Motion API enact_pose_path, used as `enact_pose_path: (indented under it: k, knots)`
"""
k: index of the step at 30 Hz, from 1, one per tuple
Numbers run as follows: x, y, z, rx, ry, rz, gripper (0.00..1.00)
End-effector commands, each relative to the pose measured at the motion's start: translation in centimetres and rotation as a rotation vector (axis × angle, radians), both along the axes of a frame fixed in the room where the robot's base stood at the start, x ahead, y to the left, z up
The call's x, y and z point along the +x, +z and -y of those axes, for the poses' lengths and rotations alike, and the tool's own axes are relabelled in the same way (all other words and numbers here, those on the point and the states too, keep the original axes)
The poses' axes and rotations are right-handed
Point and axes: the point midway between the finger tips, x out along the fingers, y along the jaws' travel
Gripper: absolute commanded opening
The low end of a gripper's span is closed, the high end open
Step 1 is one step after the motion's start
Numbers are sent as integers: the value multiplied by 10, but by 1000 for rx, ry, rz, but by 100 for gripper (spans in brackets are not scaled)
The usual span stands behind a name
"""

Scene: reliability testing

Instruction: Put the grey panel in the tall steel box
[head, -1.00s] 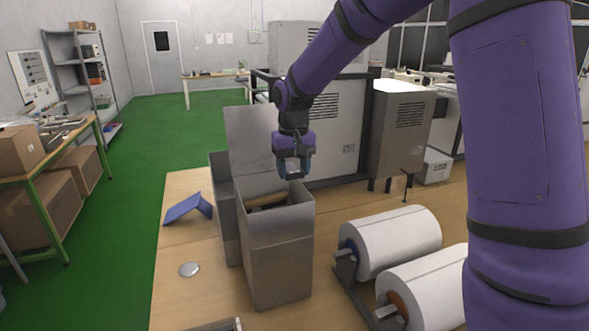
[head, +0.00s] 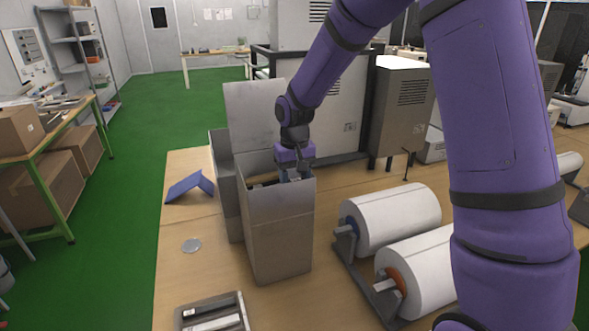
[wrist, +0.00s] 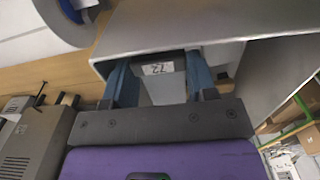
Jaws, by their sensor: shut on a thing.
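The tall steel box (head: 278,235) stands open-topped on the wooden bench, with a raised steel sheet (head: 255,112) behind its mouth. My gripper (head: 293,175) points down at the mouth, its fingertips partly hidden behind the rim. In the wrist view, the blue fingers of my gripper (wrist: 158,65) are shut on a grey piece with a "72" label, which I take as the grey panel (wrist: 165,90). Its far end is hidden. The box's wall and rim (wrist: 215,42) show close beside the fingers. I cannot tell whether the panel touches the box.
A second steel container (head: 222,150) stands against the box's left side. White rolls (head: 395,218) on a stand are to the right. Machines stand behind.

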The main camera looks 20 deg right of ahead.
Motion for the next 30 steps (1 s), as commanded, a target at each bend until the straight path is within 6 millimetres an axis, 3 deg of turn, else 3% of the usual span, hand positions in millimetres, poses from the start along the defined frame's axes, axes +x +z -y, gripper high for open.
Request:
enact_pose_path:
  k: [11,12,16,30]
  knots:
    - [0,-4,0,0,0,0,29]
    - [0,-4,0,0,0,0,54]
    - [0,-4,0,0,-1,0,82]
    - [0,-4,4,-3,-4,0,82]
